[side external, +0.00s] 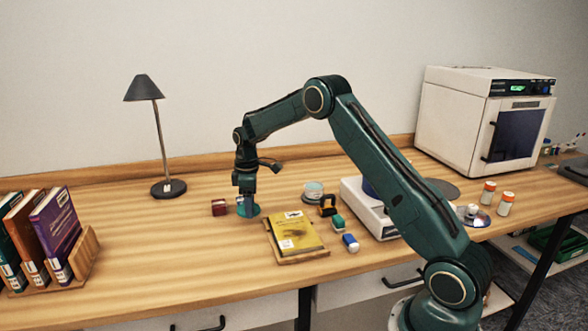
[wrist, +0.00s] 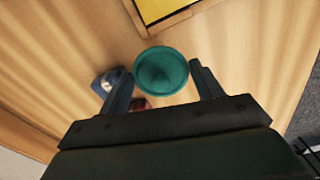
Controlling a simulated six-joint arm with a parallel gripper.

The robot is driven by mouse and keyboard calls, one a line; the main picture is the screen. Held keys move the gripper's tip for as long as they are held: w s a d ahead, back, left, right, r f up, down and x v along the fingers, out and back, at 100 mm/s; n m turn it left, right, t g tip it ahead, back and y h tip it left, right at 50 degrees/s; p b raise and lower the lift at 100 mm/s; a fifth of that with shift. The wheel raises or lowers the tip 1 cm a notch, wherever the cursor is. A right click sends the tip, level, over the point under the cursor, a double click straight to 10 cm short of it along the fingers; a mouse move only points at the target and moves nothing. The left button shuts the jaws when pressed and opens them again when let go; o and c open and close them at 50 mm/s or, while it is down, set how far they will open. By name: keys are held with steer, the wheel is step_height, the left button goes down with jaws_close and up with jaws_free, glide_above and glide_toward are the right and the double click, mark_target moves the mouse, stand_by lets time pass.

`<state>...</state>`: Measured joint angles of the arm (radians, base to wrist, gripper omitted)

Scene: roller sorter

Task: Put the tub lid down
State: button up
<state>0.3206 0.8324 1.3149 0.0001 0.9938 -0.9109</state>
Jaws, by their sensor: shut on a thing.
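The tub lid (wrist: 160,71) is a round teal disc with a raised middle. In the wrist view it sits between the two fingers of my gripper (wrist: 158,84), which is shut on it. In the side view the teal lid (side external: 254,211) shows under my gripper (side external: 245,207), low over the table, left of the yellow book. I cannot tell whether it touches the wood.
A dark red box (side external: 219,207) and a blue item (wrist: 113,88) are close beside the lid. A yellow book (side external: 295,232) lies on a wooden board to the right. A round clear-sided container (side external: 313,190) stands behind it.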

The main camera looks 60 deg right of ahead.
mark_target(252, 223)
steer(key=shift+f, duration=2.15)
steer(key=shift+f, duration=0.15)
steer(key=o, duration=1)
steer(key=shift+c, duration=0.2)
step_height(252, 223, up, 12)
steer(key=shift+f, duration=0.1)
steer(key=shift+r, duration=0.3)
